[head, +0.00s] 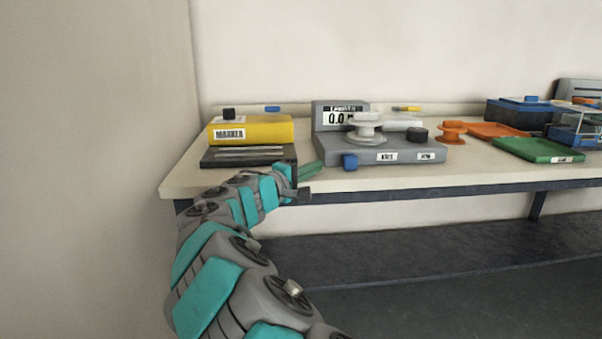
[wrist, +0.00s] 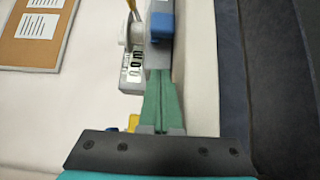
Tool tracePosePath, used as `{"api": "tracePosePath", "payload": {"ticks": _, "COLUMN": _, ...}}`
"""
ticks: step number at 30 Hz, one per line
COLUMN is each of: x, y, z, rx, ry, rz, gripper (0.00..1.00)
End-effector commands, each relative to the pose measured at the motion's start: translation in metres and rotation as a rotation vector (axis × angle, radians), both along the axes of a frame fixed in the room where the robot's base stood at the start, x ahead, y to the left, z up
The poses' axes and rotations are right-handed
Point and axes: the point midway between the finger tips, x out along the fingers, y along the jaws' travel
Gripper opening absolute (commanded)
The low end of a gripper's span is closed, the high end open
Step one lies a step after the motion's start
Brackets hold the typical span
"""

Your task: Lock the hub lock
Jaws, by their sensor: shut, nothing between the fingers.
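The grey length-counter machine (head: 380,150) stands on the bench with a white spool (head: 366,128) on its hub. A blue knob (head: 350,161) sits at its front left, and a black knob (head: 418,134) at its right. I cannot tell for certain which part is the hub lock. My gripper (head: 318,166) has green fingers, shut and empty, just left of the machine's front left corner. In the wrist view, the fingers (wrist: 160,88) point toward the blue knob (wrist: 160,28), with a gap between. The machine's display (wrist: 133,65) is just left of the fingertips.
A yellow marker block (head: 250,130) and a dark slotted base (head: 248,156) stand left of the machine. An orange spool (head: 452,132), an orange tray (head: 497,130) and a green tray (head: 540,150) lie to its right. The bench's front edge (head: 420,186) is close.

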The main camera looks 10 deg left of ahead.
Motion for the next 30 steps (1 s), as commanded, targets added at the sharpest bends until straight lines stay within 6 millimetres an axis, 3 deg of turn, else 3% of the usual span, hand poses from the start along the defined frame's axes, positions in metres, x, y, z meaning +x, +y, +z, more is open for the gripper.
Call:
{"api": "tracePosePath", "payload": {"ticks": 1, "x": 0.008, "y": -0.005, "z": -0.001, "rx": 0.001, "ry": 0.003, "rz": -0.003, "gripper": 0.0}}
{"api": "tracePosePath", "payload": {"ticks": 9, "x": 0.016, "y": -0.036, "z": 0.001, "rx": 0.0, "ry": -0.001, "rz": -0.002, "gripper": 0.0}}
{"api": "tracePosePath", "payload": {"ticks": 24, "x": 0.018, "y": -0.044, "z": -0.001, "rx": 0.001, "ry": 0.0, "rz": -0.001, "gripper": 0.0}}
{"api": "tracePosePath", "payload": {"ticks": 30, "x": 0.024, "y": -0.066, "z": -0.004, "rx": 0.0, "ry": 0.0, "rz": -0.005, "gripper": 0.0}}
